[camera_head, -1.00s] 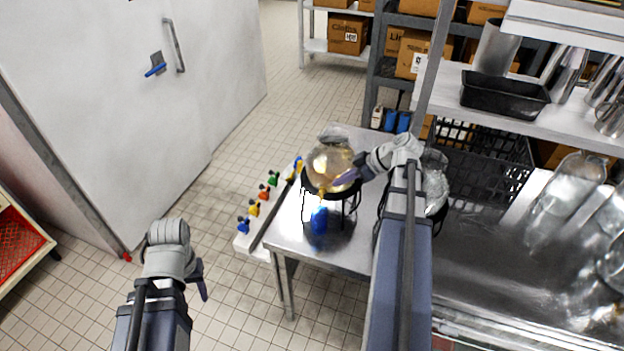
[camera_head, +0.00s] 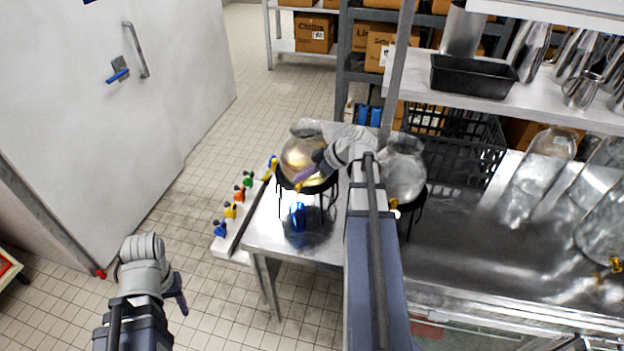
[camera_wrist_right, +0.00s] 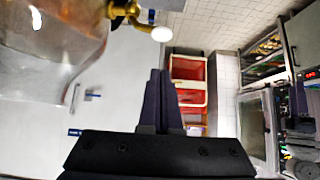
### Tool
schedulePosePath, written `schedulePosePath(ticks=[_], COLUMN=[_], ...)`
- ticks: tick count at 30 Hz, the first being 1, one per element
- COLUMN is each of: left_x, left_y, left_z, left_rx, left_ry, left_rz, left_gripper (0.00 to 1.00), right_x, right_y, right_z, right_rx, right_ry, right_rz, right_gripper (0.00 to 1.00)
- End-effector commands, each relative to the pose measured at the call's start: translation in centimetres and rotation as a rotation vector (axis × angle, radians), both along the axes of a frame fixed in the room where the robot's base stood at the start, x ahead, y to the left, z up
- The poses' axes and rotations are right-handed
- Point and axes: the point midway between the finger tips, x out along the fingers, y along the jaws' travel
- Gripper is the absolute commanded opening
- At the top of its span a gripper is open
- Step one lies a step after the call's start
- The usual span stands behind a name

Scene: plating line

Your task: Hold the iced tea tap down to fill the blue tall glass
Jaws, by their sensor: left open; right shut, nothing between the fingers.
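The iced tea dispenser (camera_head: 300,158), a round glass jar with amber liquid, sits on a black stand on the steel table. Its brass tap (camera_head: 299,188) points down over the blue tall glass (camera_head: 298,217), which stands upright below. How full the glass is cannot be told. My right gripper (camera_head: 305,176) is shut and empty in front of the jar, close to the tap. The right wrist view shows the brass tap (camera_wrist_right: 124,9) with a white knob beyond the shut fingertips (camera_wrist_right: 160,72), apart from them. My left gripper (camera_head: 182,296) is open and empty over the floor.
A second dispenser (camera_head: 403,168) with clear contents stands right of my right arm. A rail with coloured taps or knobs (camera_head: 239,195) runs along the table's left edge. A black crate (camera_head: 460,145) and a steel shelf (camera_head: 540,108) are on the right.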

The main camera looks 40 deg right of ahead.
Motion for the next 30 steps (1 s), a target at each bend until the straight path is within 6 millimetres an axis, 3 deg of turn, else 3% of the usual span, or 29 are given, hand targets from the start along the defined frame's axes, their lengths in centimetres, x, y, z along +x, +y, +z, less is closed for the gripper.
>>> schedulePosePath(ticks=[1,4,12,30], left_x=[0.0,0.0,0.0,0.0], left_y=[0.0,0.0,0.0,0.0], left_z=[-1.5,-2.8,-5.3,-5.9], left_rx=[0.0,0.0,-0.001,-0.001], left_ry=[-0.001,-0.001,-0.002,-0.002], left_rz=[0.001,0.002,0.004,0.004], left_gripper=[0.5,0.5,0.5,0.5], right_x=[0.7,1.7,1.5,1.5], right_y=[0.5,1.4,1.3,1.3], right_z=[-1.5,-2.8,-5.3,-6.0], right_rx=[0.0,-0.001,0.001,0.0], right_ry=[0.0,0.0,0.0,0.0], right_rz=[0.003,0.004,-0.001,0.0], right_gripper=[0.0,0.0,0.0,0.0])
